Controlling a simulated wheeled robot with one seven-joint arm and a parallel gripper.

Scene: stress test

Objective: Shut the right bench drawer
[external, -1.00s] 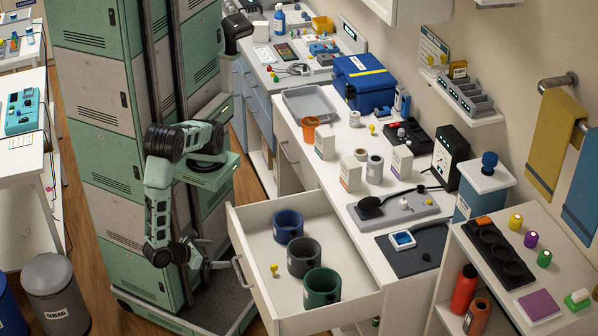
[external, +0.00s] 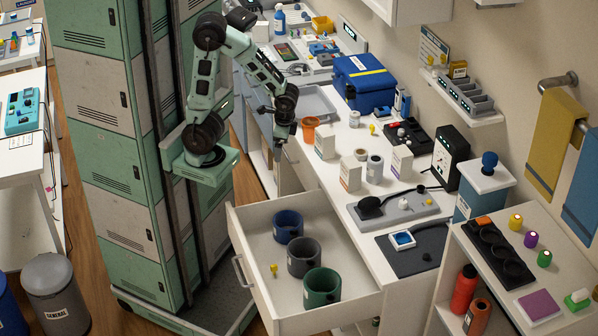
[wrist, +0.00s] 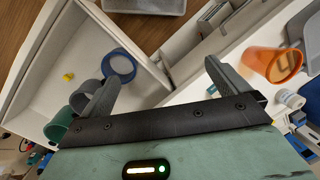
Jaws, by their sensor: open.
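The right bench drawer (external: 262,242) is pulled far out from the white bench, with its handle (external: 240,272) on the front panel facing left. It holds a blue cup (external: 288,226), a grey cup (external: 304,256), a green cup (external: 322,287) and a small yellow item (external: 274,270). My gripper (external: 283,140) is up by the bench's left front edge, beyond the drawer and apart from it. In the wrist view my gripper (wrist: 160,67) has its fingers spread with nothing between them. The drawer (wrist: 62,40) shows there at the left, with its cups partly behind a finger.
An orange cup (external: 310,132) stands on the bench edge close to my gripper. White boxes (external: 325,145), a grey tray (external: 312,103) and a blue case (external: 364,84) crowd the benchtop.

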